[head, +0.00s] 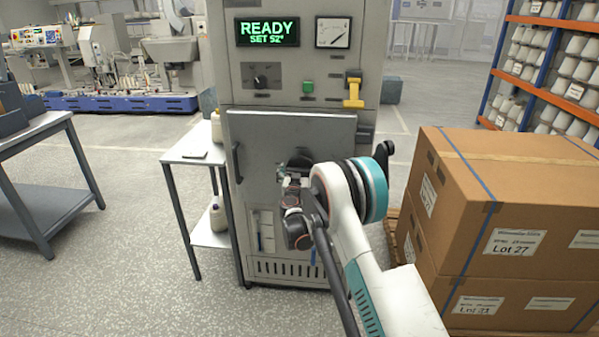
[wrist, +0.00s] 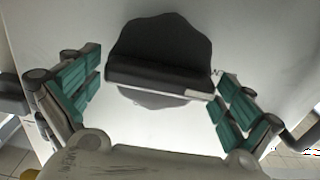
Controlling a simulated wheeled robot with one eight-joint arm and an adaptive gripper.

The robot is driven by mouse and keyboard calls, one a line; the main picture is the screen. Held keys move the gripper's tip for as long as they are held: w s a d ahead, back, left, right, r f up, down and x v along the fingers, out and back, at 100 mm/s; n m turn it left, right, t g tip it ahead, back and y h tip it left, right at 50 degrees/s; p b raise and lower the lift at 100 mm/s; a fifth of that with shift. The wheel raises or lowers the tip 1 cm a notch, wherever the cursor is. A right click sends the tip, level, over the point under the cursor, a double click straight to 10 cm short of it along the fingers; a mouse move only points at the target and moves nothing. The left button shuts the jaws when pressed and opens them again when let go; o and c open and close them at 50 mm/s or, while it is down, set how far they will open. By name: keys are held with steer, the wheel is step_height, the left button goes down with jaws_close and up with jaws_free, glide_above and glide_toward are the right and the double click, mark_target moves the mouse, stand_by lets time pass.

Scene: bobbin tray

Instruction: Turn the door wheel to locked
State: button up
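The grey door (head: 262,128) of the machine cabinet is closed in the head view. The door wheel (head: 301,161) is a dark disc on it, mostly hidden behind my arm. In the wrist view the wheel (wrist: 160,65) is a black, lobed knob with a raised bar across it, tilted slightly down to the right. A pale mark sits at the bar's right end, beside a partly hidden letter on the door. My gripper (wrist: 160,72) is open, its teal-padded fingers on either side of the wheel with gaps visible. It also shows in front of the door in the head view (head: 291,178).
A green display (head: 267,31) reads READY. Below it are a selector knob (head: 260,82), a green button (head: 308,87) and a yellow lever (head: 353,90). A door handle (head: 236,162) is at left. Stacked cartons (head: 510,190) stand close at right; a small table (head: 196,150) at left.

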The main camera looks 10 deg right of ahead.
steer(key=c, duration=0.6)
steer(key=shift+m, duration=0.3)
steer(key=m, duration=0.3)
steer(key=shift+d+m, duration=0.1)
steer(key=shift+m, duration=0.2)
steer(key=m, duration=0.3)
steer(key=shift+m+b, duration=0.3)
steer(key=shift+b, duration=0.1)
steer(key=m, duration=0.5)
steer(key=shift+d, duration=0.15)
steer(key=shift+f+m+b, duration=0.15)
steer(key=shift+m+b, duration=0.15)
steer(key=shift+m, duration=2.2)
